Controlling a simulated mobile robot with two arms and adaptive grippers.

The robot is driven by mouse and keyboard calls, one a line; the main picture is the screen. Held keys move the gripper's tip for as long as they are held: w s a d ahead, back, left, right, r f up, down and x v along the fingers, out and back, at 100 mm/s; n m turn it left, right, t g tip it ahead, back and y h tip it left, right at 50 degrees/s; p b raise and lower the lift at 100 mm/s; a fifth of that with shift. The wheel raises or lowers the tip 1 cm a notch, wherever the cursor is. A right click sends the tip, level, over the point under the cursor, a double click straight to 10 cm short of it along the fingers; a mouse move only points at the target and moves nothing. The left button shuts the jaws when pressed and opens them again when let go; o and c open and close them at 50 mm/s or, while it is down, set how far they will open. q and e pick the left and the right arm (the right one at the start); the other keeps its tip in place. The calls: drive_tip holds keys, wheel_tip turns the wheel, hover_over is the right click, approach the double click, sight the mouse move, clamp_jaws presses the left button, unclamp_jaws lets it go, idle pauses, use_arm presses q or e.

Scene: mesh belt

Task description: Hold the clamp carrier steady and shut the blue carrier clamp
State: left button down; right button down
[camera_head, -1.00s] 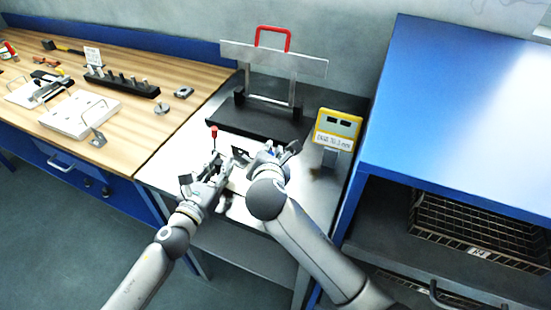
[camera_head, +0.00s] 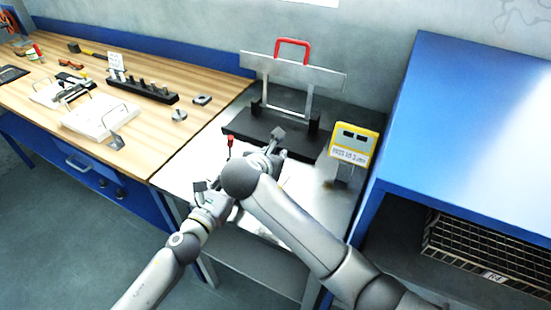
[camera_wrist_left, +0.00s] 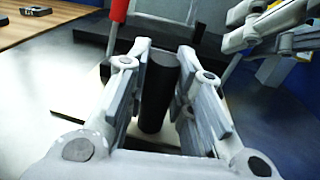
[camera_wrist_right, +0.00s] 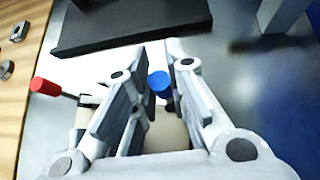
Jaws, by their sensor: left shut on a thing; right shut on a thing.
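The clamp carrier is mostly hidden by my arms in the head view. Its black upright cylinder (camera_wrist_left: 160,95) stands between the fingers of my left gripper (camera_wrist_left: 158,62), which is shut on it. A lever with a red grip (camera_head: 230,142) rises beside the grippers; the red grip also shows in the right wrist view (camera_wrist_right: 45,87). The blue carrier clamp shows as a round blue tip (camera_wrist_right: 159,83) between the fingers of my right gripper (camera_wrist_right: 160,58), shut on it. A beige rounded body (camera_wrist_right: 167,132) lies below the blue tip. In the head view my right gripper (camera_head: 268,150) is partly hidden by its wrist.
A black base with a grey frame and red handle (camera_head: 293,42) stands behind on the metal table (camera_head: 185,180). A yellow display (camera_head: 354,145) stands right of it. A blue cabinet (camera_head: 470,130) borders the right; a wooden bench (camera_head: 120,75) with parts lies left.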

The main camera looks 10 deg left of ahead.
drive_tip(key=c, duration=1.4)
unclamp_jaws()
drive_tip(key=v, duration=0.7)
drive_tip(key=shift+s+a+r, duration=0.1)
drive_tip(key=shift+s+r, duration=0.05)
drive_tip(key=shift+s, duration=0.05)
use_arm(q)
drive_tip(key=c, duration=1.2)
unclamp_jaws()
